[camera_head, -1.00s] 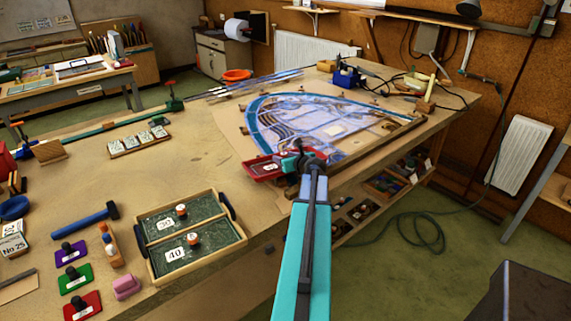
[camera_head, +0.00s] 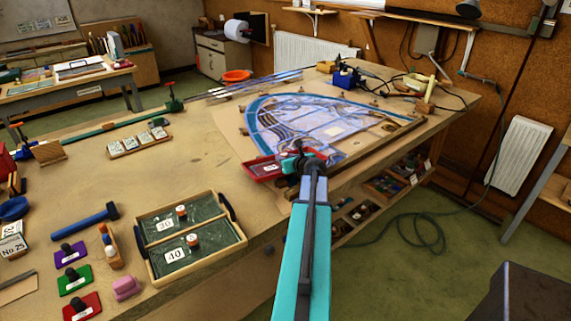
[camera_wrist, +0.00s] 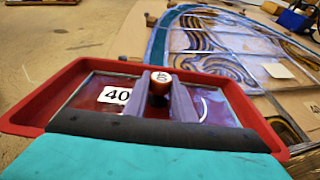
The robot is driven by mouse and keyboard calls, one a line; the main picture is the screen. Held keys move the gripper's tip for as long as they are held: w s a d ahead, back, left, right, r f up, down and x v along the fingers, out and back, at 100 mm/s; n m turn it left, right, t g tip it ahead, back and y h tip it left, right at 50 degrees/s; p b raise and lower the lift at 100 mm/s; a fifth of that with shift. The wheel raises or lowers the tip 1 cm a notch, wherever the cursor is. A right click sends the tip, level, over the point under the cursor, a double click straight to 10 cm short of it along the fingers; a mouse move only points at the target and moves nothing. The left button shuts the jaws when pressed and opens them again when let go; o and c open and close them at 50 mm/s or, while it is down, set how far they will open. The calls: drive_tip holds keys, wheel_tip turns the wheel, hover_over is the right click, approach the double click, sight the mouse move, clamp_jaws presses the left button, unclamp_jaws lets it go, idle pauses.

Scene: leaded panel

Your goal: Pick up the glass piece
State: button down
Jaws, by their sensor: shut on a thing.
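The glass piece (camera_wrist: 83,96) is a dark red pane with a white "40" label and an upright knob (camera_wrist: 160,78) marked "40". It lies within the walls of a red tray (camera_wrist: 32,102); I cannot tell whether it rests on the tray floor. My gripper (camera_wrist: 160,98) is shut on the knob, one finger on each side. The dark bar of my gripper hides the near part of the pane. In the head view, my gripper (camera_head: 302,164) is over the right part of the red tray (camera_head: 250,174), hiding that end.
The leaded panel (camera_head: 310,125) lies just behind the tray on the bench. A wooden tray (camera_head: 150,268) holds two dark green panes with knobs, one labelled "40". A blue hammer (camera_head: 85,220) and several coloured knobbed blocks lie at left.

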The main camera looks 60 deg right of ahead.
sight(285, 155)
drive_tip(key=shift+r, duration=0.1)
drive_tip(key=shift+r+b, duration=0.75)
drive_tip(key=shift+r, duration=4.15)
drive_tip(key=shift+r, duration=0.2)
